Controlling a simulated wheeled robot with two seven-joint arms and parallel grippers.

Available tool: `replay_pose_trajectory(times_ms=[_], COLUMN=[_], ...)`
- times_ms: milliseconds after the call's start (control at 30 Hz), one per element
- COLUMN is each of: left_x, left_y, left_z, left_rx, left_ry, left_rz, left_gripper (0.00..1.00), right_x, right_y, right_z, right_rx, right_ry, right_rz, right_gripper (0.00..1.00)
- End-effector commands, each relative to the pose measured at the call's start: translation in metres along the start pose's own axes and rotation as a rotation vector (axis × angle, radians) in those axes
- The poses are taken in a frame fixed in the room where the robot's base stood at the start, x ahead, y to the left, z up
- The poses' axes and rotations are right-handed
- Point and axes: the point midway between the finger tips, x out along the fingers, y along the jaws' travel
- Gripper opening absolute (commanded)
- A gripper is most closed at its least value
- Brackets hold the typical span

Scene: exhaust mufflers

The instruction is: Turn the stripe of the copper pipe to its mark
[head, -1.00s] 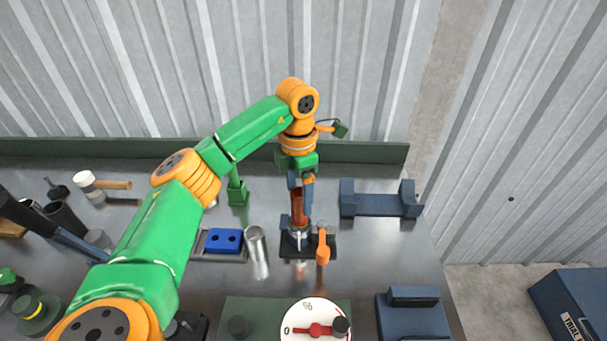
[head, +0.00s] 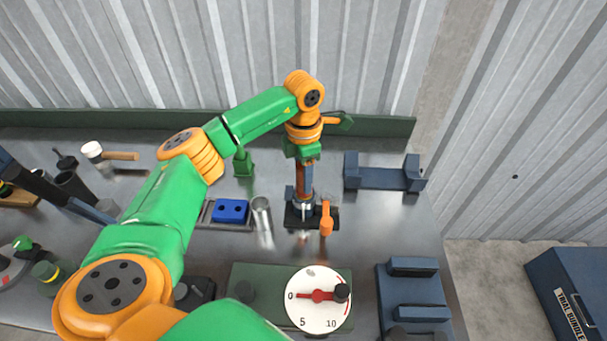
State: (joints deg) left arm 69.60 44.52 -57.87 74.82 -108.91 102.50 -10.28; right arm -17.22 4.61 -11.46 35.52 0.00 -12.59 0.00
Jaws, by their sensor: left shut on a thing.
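The copper pipe (head: 299,180) stands upright in a dark holder (head: 290,221) near the middle of the bench. My left gripper (head: 306,186) points straight down from above and is shut on the pipe's upper part. A finger covers part of the pipe. The stripe and its mark cannot be made out. An orange lever (head: 326,219) stands at the holder's right side. My right gripper is not in view.
A metal cylinder (head: 261,213) and a blue block (head: 230,211) stand left of the holder. A blue cradle (head: 384,178) is at the back right. A white dial (head: 318,315) is in front. A green rail (head: 375,126) edges the bench's back.

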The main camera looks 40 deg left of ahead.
Motion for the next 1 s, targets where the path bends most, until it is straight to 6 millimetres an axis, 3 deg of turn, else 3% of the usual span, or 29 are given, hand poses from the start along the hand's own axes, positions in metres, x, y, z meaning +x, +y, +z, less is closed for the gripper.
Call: replay_pose_trajectory(times_ms=[533, 900, 933, 1000], left_x=[-0.0002, -0.0001, -0.0001, -0.0001], left_y=[0.0012, 0.0012, 0.0012, 0.0012], left_z=[0.0004, 0.0006, 0.0006, 0.0006], left_rx=[0.842, 0.871, 0.871, 0.871], left_ry=[0.000, -0.001, -0.001, -0.001], left_rz=[0.000, 0.001, 0.001, 0.001], left_gripper=[0.00, 0.00, 0.54, 0.73], right_x=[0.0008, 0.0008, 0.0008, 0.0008], right_y=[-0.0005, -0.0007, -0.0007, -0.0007], right_z=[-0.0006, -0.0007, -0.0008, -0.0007], right_rx=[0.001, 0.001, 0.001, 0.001], right_ry=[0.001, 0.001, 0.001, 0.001], right_rz=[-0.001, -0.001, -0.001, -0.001], right_gripper=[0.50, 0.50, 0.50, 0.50])
